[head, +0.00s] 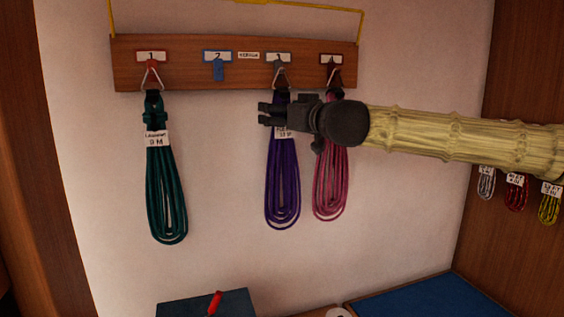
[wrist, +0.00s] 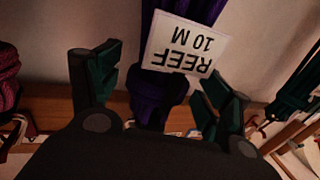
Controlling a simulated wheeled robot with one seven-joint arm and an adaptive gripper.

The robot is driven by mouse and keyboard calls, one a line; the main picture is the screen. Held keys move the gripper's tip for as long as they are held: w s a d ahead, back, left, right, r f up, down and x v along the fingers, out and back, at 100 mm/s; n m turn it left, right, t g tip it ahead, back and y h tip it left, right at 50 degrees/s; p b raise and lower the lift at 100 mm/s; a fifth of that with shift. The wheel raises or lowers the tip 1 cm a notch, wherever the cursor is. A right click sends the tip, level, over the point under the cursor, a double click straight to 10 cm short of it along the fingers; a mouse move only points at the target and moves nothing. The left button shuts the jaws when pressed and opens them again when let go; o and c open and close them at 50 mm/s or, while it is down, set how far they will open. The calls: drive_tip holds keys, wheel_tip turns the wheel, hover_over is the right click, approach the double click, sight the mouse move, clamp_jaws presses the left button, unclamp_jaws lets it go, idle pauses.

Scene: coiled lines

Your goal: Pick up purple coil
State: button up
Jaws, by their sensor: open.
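The purple coil (head: 283,190) hangs by a metal ring from the hook under plate 3 on the wooden board. Its upper part is partly hidden behind my gripper (head: 265,113) in the head view. In the wrist view my gripper (wrist: 162,80) is open, with one dark green-padded finger on each side of the purple coil (wrist: 156,95). A white tag (wrist: 187,44) reading "REEF 10 M", upside down, hangs on the coil between the fingers, close to the right one. I cannot tell whether a finger touches the coil or tag.
A pink coil (head: 330,185) hangs just right of the purple one, behind my arm. A green coil (head: 166,195) hangs well to the left. The hook (head: 218,70) under plate 2 is empty. A dark box (head: 235,301) with a red item stands below.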

drive_tip(key=shift+w+f, duration=0.2)
drive_tip(key=shift+w, duration=0.3)
drive_tip(key=shift+s+r, duration=0.1)
drive_tip(key=shift+s, duration=0.1)
drive_tip(key=shift+c, duration=0.6)
drive_tip(key=shift+s, duration=0.1)
drive_tip(key=c, duration=0.3)
clamp_jaws()
drive_tip(key=shift+r+b, duration=0.35)
drive_tip(key=shift+r, duration=0.35)
drive_tip(key=s+d+b, duration=0.2)
drive_tip(key=s, duration=0.6)
drive_tip(key=s+d+b, duration=0.2)
drive_tip(key=s+d, duration=0.1)
drive_tip(key=s, duration=0.6)
drive_tip(key=shift+d, duration=0.3)
